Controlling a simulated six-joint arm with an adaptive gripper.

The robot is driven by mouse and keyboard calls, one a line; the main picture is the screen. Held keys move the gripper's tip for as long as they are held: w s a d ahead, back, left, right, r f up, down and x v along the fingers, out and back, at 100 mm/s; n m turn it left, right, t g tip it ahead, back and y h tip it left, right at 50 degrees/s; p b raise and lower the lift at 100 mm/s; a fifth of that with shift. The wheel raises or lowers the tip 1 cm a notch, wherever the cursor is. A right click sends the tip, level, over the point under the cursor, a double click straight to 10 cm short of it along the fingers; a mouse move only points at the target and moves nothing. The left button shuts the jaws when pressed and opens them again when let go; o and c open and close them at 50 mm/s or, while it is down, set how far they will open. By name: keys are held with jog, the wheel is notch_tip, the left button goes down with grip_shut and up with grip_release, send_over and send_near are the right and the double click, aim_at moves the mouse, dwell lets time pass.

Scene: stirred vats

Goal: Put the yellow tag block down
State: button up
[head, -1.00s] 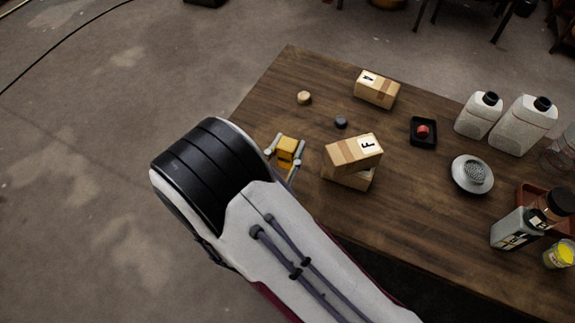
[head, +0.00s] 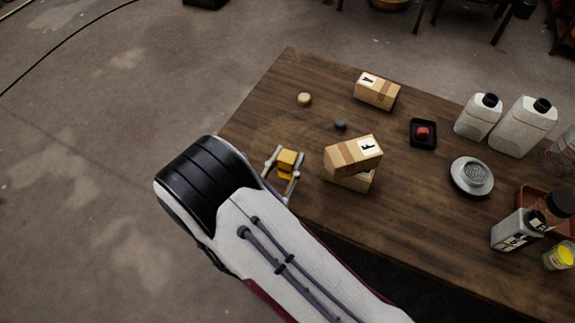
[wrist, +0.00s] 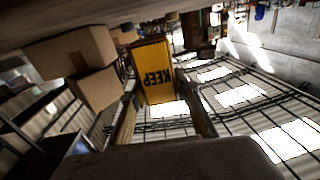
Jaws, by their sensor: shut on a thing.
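The yellow tag block (head: 288,157) is between the fingers of my gripper (head: 284,168) near the left front edge of the table in the head view. In the wrist view, the block (wrist: 153,72) shows the black word KEEP, upside down, with a finger on either side. My gripper is shut on it. The brown table (head: 400,215) lies behind the block in the head view and along the top of the wrist view. I cannot tell whether the block touches the table.
Two stacked cardboard boxes (head: 353,154) stand just right of my gripper. Another box (head: 377,91), a wooden disc (head: 304,99), a dark knob (head: 340,124) and a red button (head: 422,133) sit farther back. White bottles (head: 519,127) stand at the right. Bare wood lies behind the gripper.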

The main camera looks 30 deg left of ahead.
aim_at(285, 174)
jog(key=shift+f, duration=1.5)
jog(key=shift+f, duration=0.2)
jog(key=o, duration=1.2)
jog(key=shift+c, duration=0.2)
jog(key=shift+s, duration=0.15)
jog(key=shift+s+d+r, duration=0.1)
jog(key=shift+s+d, duration=0.1)
jog(key=shift+s, duration=1.7)
jog(key=shift+s+d, duration=0.2)
jog(key=shift+s, duration=1.65)
jog(key=shift+o, duration=0.5)
